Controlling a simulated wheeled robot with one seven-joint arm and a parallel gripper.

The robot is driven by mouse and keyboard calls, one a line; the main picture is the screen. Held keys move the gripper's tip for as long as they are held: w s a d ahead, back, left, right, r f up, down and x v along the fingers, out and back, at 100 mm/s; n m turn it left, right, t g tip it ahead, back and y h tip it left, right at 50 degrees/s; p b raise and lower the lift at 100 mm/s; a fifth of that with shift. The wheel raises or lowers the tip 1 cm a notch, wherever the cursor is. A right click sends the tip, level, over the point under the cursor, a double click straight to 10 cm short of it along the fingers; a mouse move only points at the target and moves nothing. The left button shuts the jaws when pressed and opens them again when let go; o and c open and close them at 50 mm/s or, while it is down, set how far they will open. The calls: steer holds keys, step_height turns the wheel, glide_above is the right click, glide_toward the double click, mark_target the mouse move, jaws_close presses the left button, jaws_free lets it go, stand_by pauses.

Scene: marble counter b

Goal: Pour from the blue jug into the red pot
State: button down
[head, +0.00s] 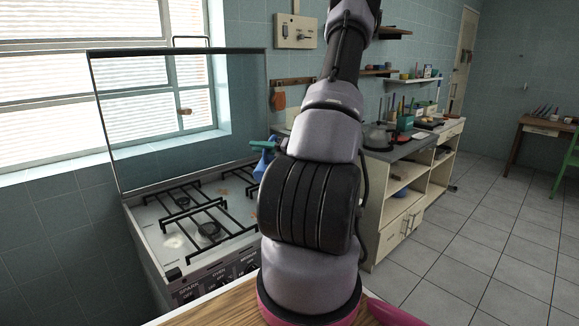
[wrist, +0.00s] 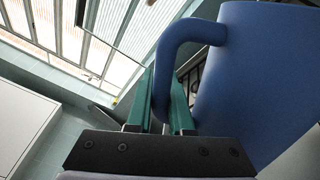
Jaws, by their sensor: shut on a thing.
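The blue jug (wrist: 250,75) fills the right of the wrist view, large and close, with its curved handle (wrist: 185,32) towards the left. My gripper (wrist: 164,92) has its two green fingers on either side of the handle's lower part and is shut on it. The jug's mouth and contents are out of view, and its tilt is hard to tell. I cannot make out the red pot in either view.
A stove (head: 207,226) with black grates and a raised glass lid (head: 170,120) stands left of my arm. A small blue and teal thing (head: 264,158) shows beside my arm, partly hidden. A cluttered side counter (head: 398,150) stands at right; tiled floor (head: 480,240) there is clear.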

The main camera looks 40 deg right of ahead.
steer(key=shift+w+d+r+m+b, duration=0.2)
steer(key=shift+w+d+m+b, duration=0.2)
steer(key=shift+d+m+b, duration=0.5)
stand_by(2.1)
steer(key=shift+w+d+r+m+b, duration=0.35)
steer(key=shift+d+r+m, duration=0.1)
steer(key=shift+d, duration=0.2)
steer(key=shift+w+d+r+m+b, duration=0.25)
steer(key=shift+w+d+r+m, duration=0.15)
steer(key=shift+d, duration=0.25)
stand_by(0.7)
steer(key=shift+w+d+m+b, duration=0.35)
steer(key=shift+d+m+b, duration=0.5)
steer(key=shift+b, duration=0.1)
stand_by(0.5)
